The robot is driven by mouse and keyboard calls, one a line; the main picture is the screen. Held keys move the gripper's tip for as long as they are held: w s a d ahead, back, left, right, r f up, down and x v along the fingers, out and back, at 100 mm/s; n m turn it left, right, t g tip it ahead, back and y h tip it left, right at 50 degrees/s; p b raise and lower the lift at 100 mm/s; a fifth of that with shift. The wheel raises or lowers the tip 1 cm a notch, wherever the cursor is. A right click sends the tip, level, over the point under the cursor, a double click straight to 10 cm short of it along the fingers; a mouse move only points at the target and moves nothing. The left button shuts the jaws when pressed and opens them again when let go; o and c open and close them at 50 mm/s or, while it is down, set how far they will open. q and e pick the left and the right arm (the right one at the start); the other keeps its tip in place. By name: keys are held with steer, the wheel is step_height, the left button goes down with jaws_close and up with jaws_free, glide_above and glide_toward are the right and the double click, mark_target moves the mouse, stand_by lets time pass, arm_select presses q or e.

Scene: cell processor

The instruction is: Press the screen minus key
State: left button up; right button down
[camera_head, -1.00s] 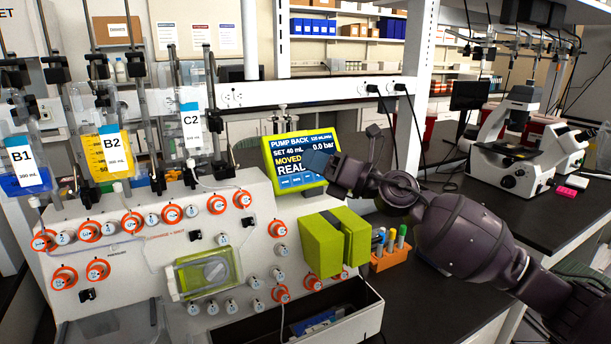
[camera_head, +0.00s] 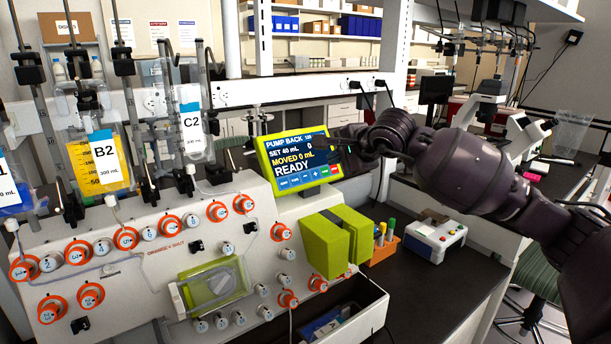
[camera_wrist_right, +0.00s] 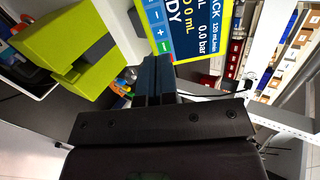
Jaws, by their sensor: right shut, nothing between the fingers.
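The screen (camera_head: 290,158) in a lime-green frame stands on the white cell processor (camera_head: 130,270) and reads PUMP BACK, SET 40 mL, MOVED 0 mL, READY. Small blue keys run along its bottom edge. The minus key (camera_head: 305,177) is just left of the plus key (camera_head: 315,174); in the right wrist view the minus key (camera_wrist_right: 155,15) shows near the top. My right gripper (camera_head: 328,146) is shut and empty, in front of the screen's right side, hiding some of its text. In the right wrist view its fingertips (camera_wrist_right: 155,62) are close below the screen, apparently apart from it. My left gripper is out of view.
Green blocks (camera_head: 337,240) stand below the screen, beside an orange rack (camera_head: 382,247) with several coloured-cap tubes. Bags B2 (camera_head: 103,160) and C2 (camera_head: 190,135) hang at the left. A white box device (camera_head: 436,236) and microscope (camera_head: 483,115) are on the dark bench.

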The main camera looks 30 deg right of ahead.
mark_target(305, 177)
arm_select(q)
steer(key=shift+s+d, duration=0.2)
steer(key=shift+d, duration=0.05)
arm_select(e)
steer(key=shift+s+d+f+n, duration=0.2)
steer(key=shift+s+d+n, duration=0.05)
steer(key=shift+d+n, duration=0.15)
steer(key=shift+a, duration=0.1)
arm_select(q)
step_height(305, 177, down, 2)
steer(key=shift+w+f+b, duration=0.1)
steer(key=shift+b, duration=0.9)
arm_select(e)
steer(key=x, duration=1.3)
steer(key=shift+f, duration=0.35)
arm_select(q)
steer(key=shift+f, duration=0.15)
arm_select(e)
steer(key=shift+w+f, duration=0.15)
steer(key=shift+w, duration=0.2)
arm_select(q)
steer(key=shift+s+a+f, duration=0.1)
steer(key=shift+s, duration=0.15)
